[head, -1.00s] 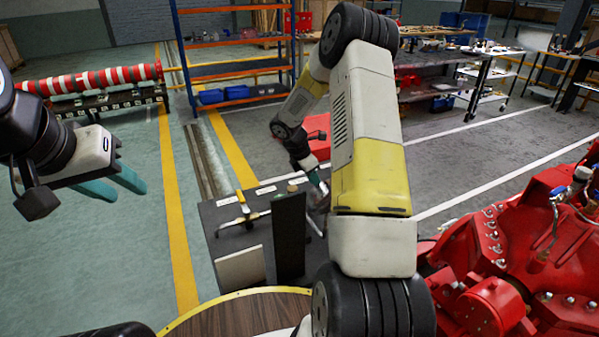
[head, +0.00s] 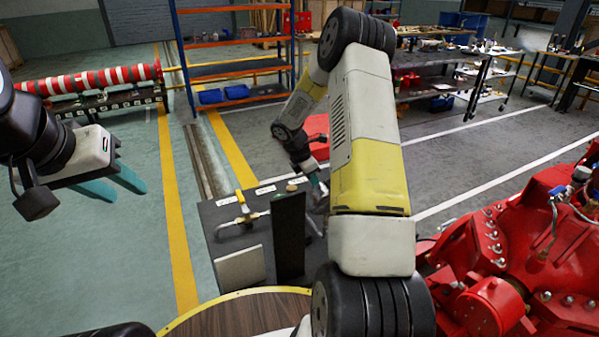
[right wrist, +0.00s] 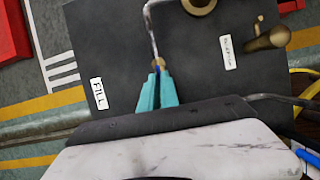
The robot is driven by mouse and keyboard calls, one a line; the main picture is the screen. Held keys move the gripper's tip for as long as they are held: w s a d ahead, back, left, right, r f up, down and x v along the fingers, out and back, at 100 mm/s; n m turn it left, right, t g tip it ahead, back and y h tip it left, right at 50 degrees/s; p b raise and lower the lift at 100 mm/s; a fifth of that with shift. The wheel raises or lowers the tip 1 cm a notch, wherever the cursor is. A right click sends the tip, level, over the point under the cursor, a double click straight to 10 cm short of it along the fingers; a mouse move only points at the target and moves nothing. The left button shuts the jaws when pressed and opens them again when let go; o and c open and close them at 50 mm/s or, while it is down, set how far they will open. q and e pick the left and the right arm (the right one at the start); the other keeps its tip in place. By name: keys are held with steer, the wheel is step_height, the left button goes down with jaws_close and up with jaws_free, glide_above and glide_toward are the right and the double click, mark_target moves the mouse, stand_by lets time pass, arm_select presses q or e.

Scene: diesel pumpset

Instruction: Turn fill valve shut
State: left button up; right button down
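The dark valve box (head: 222,215) stands on the floor in the middle of the head view. In the right wrist view its top carries a white FILL label (right wrist: 99,94), and a thin metal pipe (right wrist: 151,30) leads to a small brass fitting (right wrist: 158,62). My right gripper (right wrist: 158,76) has its teal fingers close together at this fitting, with a narrow blue strip, seemingly the fill valve's handle (right wrist: 157,71), between the tips. My left gripper (head: 118,184) is open and empty, away at the left.
A yellow-handled valve (head: 241,202) stands on the box, and a dark upright plate (head: 289,235) is at its near side. Red machinery (head: 510,260) fills the lower right. A round wooden table (head: 235,318) lies in front. The floor at left is clear.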

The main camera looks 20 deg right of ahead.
steer(key=shift+w, duration=0.1)
steer(key=m, duration=0.1)
steer(key=m+g, duration=0.1)
steer(key=m, duration=0.3)
steer(key=shift+w+g, duration=0.25)
steer(key=shift+g, duration=0.15)
steer(key=m+g, duration=0.1)
steer(key=m, duration=0.2)
steer(key=shift+w+d+m+y, duration=0.1)
steer(key=shift+m+y, duration=0.3)
steer(key=m, duration=0.2)
steer(key=m+g+y, duration=0.1)
steer(key=m, duration=0.1)
steer(key=shift+w+d, duration=0.15)
steer(key=shift+d, duration=0.05)
steer(key=m+y, duration=0.1)
steer(key=m, duration=0.1)
steer(key=m+g, duration=0.1)
steer(key=m, duration=0.1)
steer(key=shift+d+y, duration=0.1)
steer(key=shift+y, duration=0.3)
steer(key=shift+m, duration=0.5)
steer(key=c, duration=1.6)
jaws_free()
